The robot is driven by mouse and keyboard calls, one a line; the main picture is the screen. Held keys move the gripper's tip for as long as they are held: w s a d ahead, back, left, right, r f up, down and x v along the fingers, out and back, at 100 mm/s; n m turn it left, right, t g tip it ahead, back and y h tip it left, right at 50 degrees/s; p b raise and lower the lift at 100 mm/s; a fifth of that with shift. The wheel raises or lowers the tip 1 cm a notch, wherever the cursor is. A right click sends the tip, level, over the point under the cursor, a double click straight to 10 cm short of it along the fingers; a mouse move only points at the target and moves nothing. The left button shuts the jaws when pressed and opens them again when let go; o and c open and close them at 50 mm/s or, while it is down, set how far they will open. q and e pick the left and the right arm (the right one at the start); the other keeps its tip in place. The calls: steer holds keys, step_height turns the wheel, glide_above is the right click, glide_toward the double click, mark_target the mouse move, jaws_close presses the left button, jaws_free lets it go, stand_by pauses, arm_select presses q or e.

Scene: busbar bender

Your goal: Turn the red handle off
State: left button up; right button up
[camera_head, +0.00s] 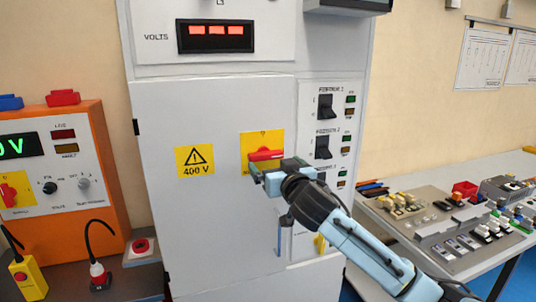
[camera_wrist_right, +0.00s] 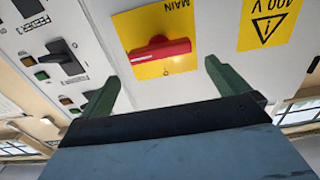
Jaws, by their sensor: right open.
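The red handle (camera_head: 266,155) sits on a yellow plate on the grey cabinet door (camera_head: 210,235) and lies roughly level. In the right wrist view the red handle (camera_wrist_right: 160,48) lies across its yellow plate marked MAIN, seen upside down. My right gripper (camera_head: 268,168) is in front of the plate's lower part and hides some of it. In the right wrist view its green fingers (camera_wrist_right: 162,74) are spread and empty, with the handle ahead of the gap between them; contact is not seen. My left gripper is not in view.
A 400 V warning sign (camera_head: 196,160) is left of the handle. Black switches (camera_head: 325,106) sit on a panel to its right. An orange box (camera_head: 75,220) with another red knob (camera_head: 10,192) stands at left. A bench (camera_head: 440,225) with small parts is at right.

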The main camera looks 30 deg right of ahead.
mark_target(268, 156)
steer(key=p+x, duration=0.1)
steer(key=x, duration=0.5)
steer(key=shift+w, duration=0.35)
steer(key=c, duration=1.1)
steer(key=shift+d, duration=0.1)
